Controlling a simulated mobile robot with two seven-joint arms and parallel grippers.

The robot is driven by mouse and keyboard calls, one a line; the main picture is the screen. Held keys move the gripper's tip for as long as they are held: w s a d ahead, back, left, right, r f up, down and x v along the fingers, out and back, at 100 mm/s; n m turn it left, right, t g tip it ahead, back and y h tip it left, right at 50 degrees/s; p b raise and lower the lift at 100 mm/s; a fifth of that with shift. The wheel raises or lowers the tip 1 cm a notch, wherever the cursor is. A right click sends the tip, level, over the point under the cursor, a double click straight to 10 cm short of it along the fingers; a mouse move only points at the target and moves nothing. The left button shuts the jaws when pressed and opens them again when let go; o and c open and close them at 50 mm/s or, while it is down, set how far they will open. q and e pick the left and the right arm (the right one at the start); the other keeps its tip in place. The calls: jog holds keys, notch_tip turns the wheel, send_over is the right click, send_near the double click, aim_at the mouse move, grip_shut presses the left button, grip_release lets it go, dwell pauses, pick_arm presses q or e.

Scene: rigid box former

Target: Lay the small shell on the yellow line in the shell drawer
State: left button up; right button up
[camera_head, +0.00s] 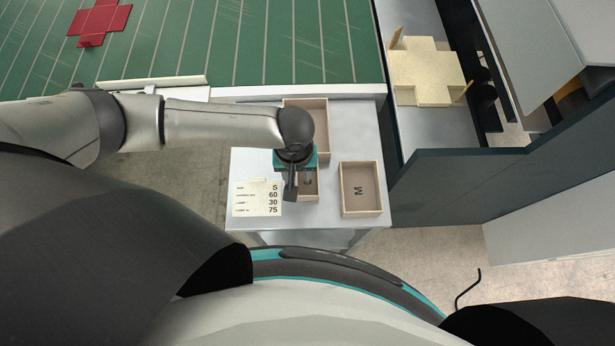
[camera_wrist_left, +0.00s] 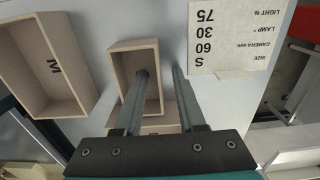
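A small open box (camera_head: 311,193) with pale wooden walls stands on the grey table; I take it for the small shell, though its floor mark is too unclear to read. In the left wrist view the box (camera_wrist_left: 120,62) lies between and left of my fingers. My left gripper (camera_head: 291,194) points down at its left wall in the head view. In the wrist view the gripper (camera_wrist_left: 160,74) is open, one finger over the inside of the box, the other outside, with a side wall between. Contact cannot be told. I see no yellow line or shell drawer. My right gripper is out of view.
A box marked M (camera_head: 361,190) stands to the right, a larger box (camera_head: 318,130) behind. A card (camera_head: 257,198) reading S, 60, 30, 75 lies left. A green mat (camera_head: 240,45) holds a red cross-shaped sheet (camera_head: 98,20). A beige cross-shaped piece (camera_head: 425,72) lies beyond a dark partition.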

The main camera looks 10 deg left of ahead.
pick_arm(q)
grip_shut()
jog(key=shift+r, duration=0.15)
dwell(0.6)
